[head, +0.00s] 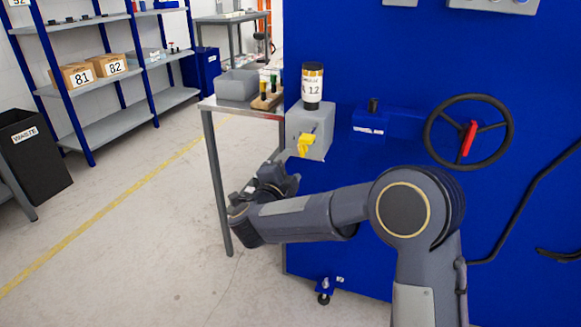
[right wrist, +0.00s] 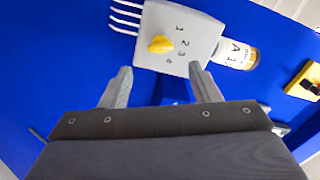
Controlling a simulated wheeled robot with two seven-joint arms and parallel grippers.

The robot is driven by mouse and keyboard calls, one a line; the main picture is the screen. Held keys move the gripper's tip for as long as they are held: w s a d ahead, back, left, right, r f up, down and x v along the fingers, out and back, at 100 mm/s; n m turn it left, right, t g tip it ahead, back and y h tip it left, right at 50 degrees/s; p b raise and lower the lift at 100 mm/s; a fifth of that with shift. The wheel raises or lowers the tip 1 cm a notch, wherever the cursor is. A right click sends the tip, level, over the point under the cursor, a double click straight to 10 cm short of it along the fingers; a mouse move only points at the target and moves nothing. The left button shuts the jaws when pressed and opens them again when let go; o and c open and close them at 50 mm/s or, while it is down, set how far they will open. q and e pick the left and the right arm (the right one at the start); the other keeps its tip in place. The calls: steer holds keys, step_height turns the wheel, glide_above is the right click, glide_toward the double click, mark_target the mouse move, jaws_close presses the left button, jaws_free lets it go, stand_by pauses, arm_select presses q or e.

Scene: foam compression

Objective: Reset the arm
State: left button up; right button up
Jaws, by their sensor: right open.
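My right arm reaches across the head view, with its gripper (head: 277,180) in front of the blue machine, low and to the left of the grey dial box (head: 318,125). In the right wrist view the gripper (right wrist: 162,86) is open, its two grey fingers apart with nothing between them. Beyond the fingertips is the dial box (right wrist: 178,40) with its yellow knob (right wrist: 160,44) and marks 1 to 4. The knob (head: 306,145) also shows in the head view. The fingers appear apart from the knob. My left gripper is not in view.
A labelled container (head: 312,86) stands on the dial box. A handwheel (head: 468,138) with a red handle is on the blue machine (head: 350,40). A table (head: 262,112) with a grey bin (head: 237,85) is to the left.

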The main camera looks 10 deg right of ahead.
steer(key=s+d+r+n+y, duration=0.2)
steer(key=s+r+n+y, duration=0.5)
steer(key=s+n+y, duration=0.35)
steer(key=s+d+f+n+g+y, duration=0.1)
steer(key=s+f+n+g, duration=0.3)
steer(key=s, duration=0.5)
steer(key=s+d+f+n+g+y, duration=0.1)
steer(key=s+f+n+g, duration=0.1)
steer(key=s+f, duration=0.65)
steer(key=s+d+f+n+g+y, duration=0.1)
steer(key=s+f+n+g, duration=0.2)
steer(key=s, duration=0.8)
step_height(320, 180, up, 24)
steer(key=p, duration=2.4)
